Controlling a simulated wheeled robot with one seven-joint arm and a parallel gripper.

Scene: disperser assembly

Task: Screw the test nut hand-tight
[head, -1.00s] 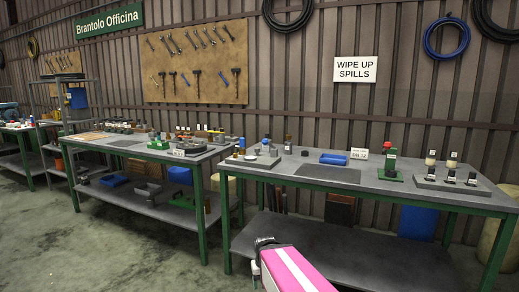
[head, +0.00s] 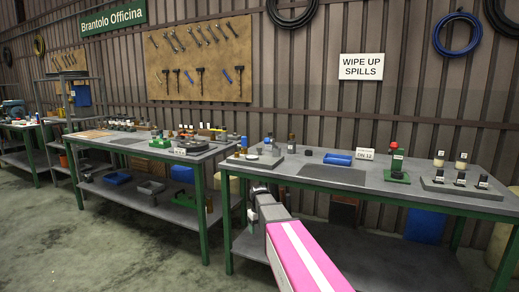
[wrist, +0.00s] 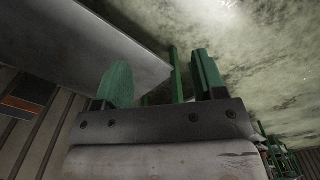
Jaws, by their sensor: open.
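My gripper (head: 254,205) is in front of the left front part of the right workbench (head: 400,199), near the bench top's front edge. In the wrist view its two green fingers (wrist: 162,82) stand apart with nothing between them. I cannot pick out the test nut; the parts on the bench are too small to tell. A grey plate with small parts (head: 255,160) lies at the bench's left end.
A blue tray (head: 337,160), a "DN 12" sign (head: 365,154) and a grey block (head: 460,189) with several small labelled containers are on the right bench. A dark mat (head: 333,174) is bare. Another cluttered bench (head: 205,153) stands to the left, with floor between the benches.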

